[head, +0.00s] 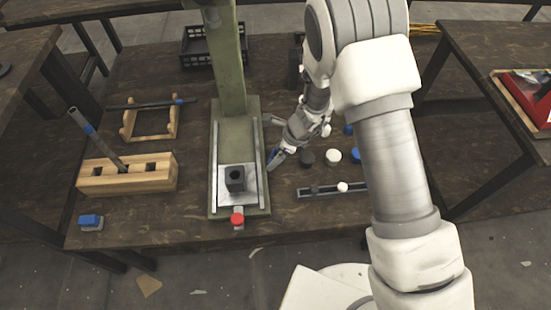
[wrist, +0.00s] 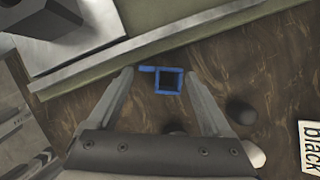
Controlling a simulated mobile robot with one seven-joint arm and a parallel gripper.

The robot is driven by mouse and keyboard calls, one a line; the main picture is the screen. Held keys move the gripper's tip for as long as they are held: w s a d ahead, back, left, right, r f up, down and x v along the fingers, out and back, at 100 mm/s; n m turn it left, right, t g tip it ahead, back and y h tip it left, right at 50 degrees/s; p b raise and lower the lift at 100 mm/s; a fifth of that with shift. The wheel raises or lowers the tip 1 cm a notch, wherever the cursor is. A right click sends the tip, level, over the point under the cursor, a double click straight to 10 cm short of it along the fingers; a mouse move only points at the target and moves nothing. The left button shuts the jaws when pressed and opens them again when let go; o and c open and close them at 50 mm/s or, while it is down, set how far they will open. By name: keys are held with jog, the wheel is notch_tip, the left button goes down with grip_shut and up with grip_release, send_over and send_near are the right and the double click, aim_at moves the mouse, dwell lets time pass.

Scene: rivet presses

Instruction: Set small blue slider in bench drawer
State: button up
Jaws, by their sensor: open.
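My gripper (head: 276,160) is open, low over the bench beside the right edge of the green press. In the wrist view its two fingers (wrist: 157,72) are spread with nothing between them but a blue square outline with a short tab (wrist: 168,70) at bench level. I cannot tell if this outline is a flat mark or a part. A blue block (head: 90,221) sits at the front left of the bench. No part is clearly the small slider. I see no drawer.
The press (head: 235,140) stands left of my gripper. Black (head: 307,157), white (head: 333,155) and blue (head: 355,156) round pieces lie to the right, behind a slotted rail (head: 318,191). A wooden block (head: 127,176) and rack (head: 152,122) stand left. A black crate (head: 210,47) is behind.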

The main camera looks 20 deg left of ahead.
jog(key=c, duration=1.2)
